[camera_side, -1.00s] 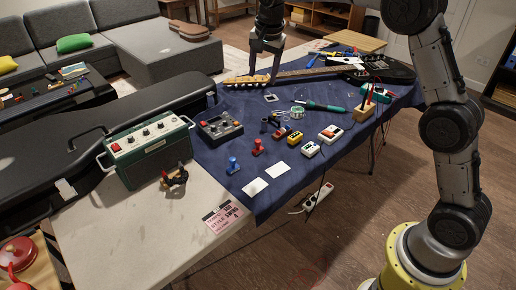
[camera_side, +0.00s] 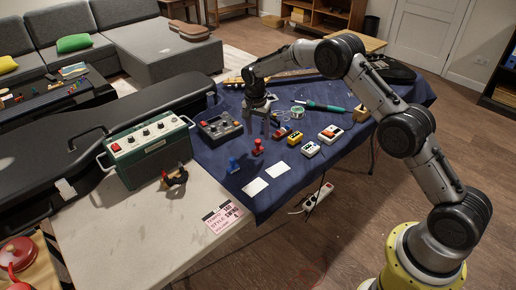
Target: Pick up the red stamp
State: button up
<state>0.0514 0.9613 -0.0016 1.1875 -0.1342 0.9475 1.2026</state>
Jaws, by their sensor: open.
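The red stamp (camera_side: 258,148) stands upright on the dark blue cloth, near the middle of the table. My gripper (camera_side: 262,128) is open and points down, just behind and slightly above the red stamp in the picture. No contact with the stamp shows, and nothing is seen between the fingers. The exact height of the fingertips above the cloth is hard to tell.
A blue stamp (camera_side: 234,165) stands to the front left of the red one. White cards (camera_side: 256,187) lie in front. A black box with knobs (camera_side: 219,127) is to the left.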

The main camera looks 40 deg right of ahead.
aim_at(258, 140)
jog(key=shift+w+d+f, duration=0.15)
jog(key=shift+f, duration=1.25)
jog(key=shift+w+d+f, duration=0.1)
jog(key=shift+f, duration=1.3)
grip_shut()
